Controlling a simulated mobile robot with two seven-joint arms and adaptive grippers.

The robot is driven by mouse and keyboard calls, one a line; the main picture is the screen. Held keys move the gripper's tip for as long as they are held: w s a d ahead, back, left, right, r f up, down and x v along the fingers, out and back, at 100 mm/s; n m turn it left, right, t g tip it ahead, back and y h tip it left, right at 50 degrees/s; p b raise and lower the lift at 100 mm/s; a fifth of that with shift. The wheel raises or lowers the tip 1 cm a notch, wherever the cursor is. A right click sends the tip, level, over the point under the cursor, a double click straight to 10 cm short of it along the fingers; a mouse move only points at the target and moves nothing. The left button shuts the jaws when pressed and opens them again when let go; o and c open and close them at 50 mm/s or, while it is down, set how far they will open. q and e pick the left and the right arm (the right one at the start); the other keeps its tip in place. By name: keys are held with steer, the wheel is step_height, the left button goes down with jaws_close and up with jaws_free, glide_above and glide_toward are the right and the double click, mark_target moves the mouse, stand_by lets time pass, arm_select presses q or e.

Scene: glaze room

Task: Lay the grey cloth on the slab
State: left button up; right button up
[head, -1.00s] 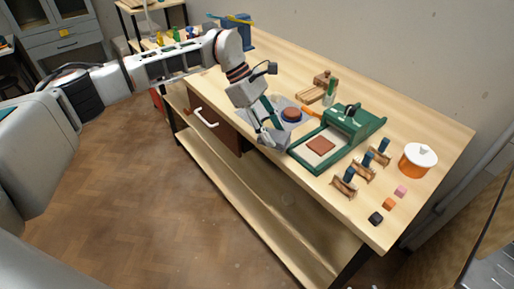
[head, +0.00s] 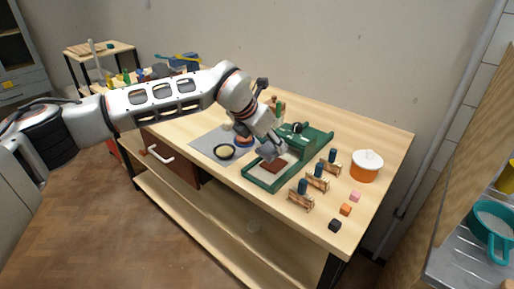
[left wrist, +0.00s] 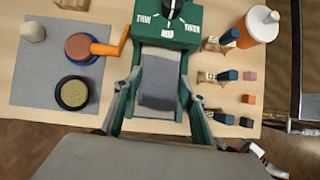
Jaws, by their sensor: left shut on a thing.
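My left gripper (head: 270,143) is shut on the grey cloth (head: 267,153) and holds it at the green press (head: 303,138). In the left wrist view the cloth (left wrist: 160,82) spans between the gripper's two fingers (left wrist: 159,90), over the bed of the press. The reddish-brown slab (head: 277,166) lies on the bed and partly shows beside the cloth in the head view. In the left wrist view the slab is hidden under the cloth. I cannot tell whether the cloth touches the slab. My right gripper is not in view.
Left of the press, a grey mat (left wrist: 33,82) holds a black-rimmed bowl (left wrist: 73,93) and a blue dish with an orange handle (left wrist: 105,47). Right of it stand several small wooden racks (head: 301,197), coloured cubes (head: 345,209) and an orange pot (head: 364,172).

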arm_select(q)
steer(key=shift+d+n, duration=0.3)
steer(key=shift+d, duration=0.05)
steer(key=shift+f, duration=0.15)
steer(key=shift+f+b, duration=0.75)
steer(key=shift+f, duration=0.9)
steer(key=o, duration=1.1)
steer(key=shift+o, duration=0.2)
